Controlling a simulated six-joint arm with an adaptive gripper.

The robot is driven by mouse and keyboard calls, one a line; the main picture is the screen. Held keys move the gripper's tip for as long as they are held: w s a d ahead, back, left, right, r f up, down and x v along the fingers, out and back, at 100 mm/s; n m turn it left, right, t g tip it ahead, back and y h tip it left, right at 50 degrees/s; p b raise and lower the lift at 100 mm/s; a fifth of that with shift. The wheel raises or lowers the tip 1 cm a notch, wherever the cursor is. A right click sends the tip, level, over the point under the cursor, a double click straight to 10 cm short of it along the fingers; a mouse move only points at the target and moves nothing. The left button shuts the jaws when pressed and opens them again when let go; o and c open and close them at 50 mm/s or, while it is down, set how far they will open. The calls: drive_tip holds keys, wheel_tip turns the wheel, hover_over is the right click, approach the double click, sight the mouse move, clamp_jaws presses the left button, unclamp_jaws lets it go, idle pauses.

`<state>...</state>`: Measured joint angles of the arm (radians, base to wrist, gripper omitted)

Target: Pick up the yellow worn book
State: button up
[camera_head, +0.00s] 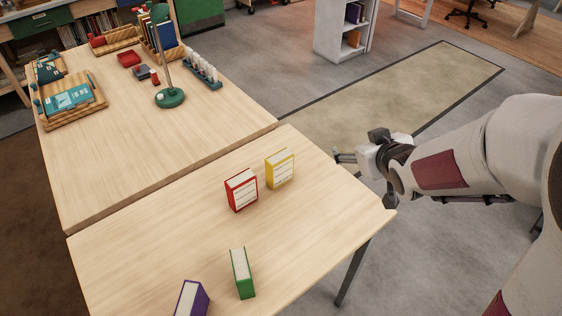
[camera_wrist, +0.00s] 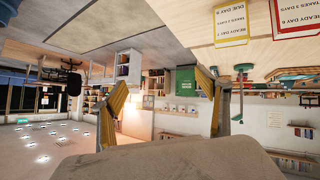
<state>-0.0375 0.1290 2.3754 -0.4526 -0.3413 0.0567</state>
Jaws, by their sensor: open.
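The yellow book (camera_head: 280,168) stands upright on the near table (camera_head: 170,240), just right of and behind the red book (camera_head: 241,189) in the head view. In the wrist view, which is upside down, the yellow book (camera_wrist: 232,25) hangs from the top edge with lettering on its cover. The red book (camera_wrist: 296,20) is beside it at the top right. My gripper (camera_head: 345,165) is to the right of the yellow book, beyond the table's right edge and apart from it. Its two yellowish fingers (camera_wrist: 166,100) are spread with nothing between them.
A green book (camera_head: 242,273) and a purple book (camera_head: 191,299) stand nearer on the same table. The far table holds a green-based lamp (camera_head: 170,97), a vial rack (camera_head: 202,70) and wooden trays (camera_head: 74,105). The table top between the yellow book and the right edge is clear.

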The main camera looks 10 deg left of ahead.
drive_tip(key=w+a+f+n+y, duration=0.2)
drive_tip(key=w+a+f+y, duration=0.1)
drive_tip(key=a+f, duration=0.35)
drive_tip(key=n+y, duration=0.1)
drive_tip(key=y, duration=0.4)
approach(284, 161)
drive_tip(key=shift+x, duration=2.05)
drive_tip(key=shift+w+r, duration=0.1)
drive_tip(key=shift+x, duration=1.25)
drive_tip(key=shift+x, duration=2.6)
drive_tip(key=shift+a, duration=0.1)
drive_tip(key=shift+c, duration=0.4)
